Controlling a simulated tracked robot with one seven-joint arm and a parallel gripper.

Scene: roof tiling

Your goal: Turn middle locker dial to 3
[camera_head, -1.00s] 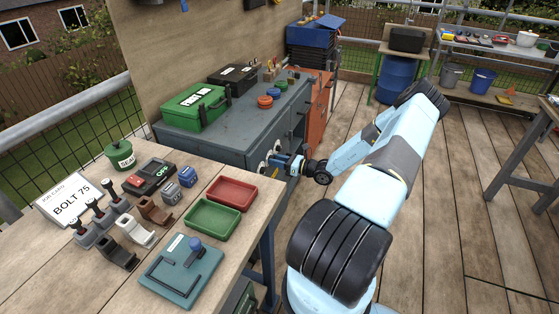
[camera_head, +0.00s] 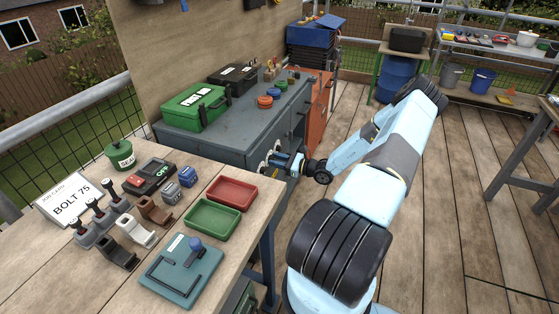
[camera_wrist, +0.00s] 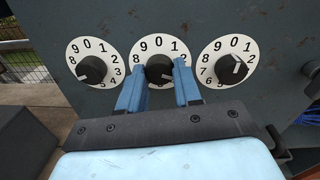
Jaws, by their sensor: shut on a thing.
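Three numbered white dials with black knobs sit in a row on the dark locker front in the wrist view. The middle dial (camera_wrist: 157,46) has its knob (camera_wrist: 160,72) between the blue fingers of my gripper (camera_wrist: 160,88), which is shut on it. The fingers and palm hide the lower numbers of this dial. Its numbers 8, 9, 0, 1 and 2 show along the top, and where its knob points is hard to tell. The left dial (camera_wrist: 72,60) and right dial (camera_wrist: 246,50) are free of my gripper. In the head view my gripper (camera_head: 277,158) reaches the front of the grey locker bench (camera_head: 235,135).
A wooden table (camera_head: 120,285) with a red tray (camera_head: 231,193), a green tray (camera_head: 213,217) and a teal plate (camera_head: 180,268) stands in front of the locker bench. A green case (camera_head: 193,108) lies on the bench. The wooden deck to the right is clear.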

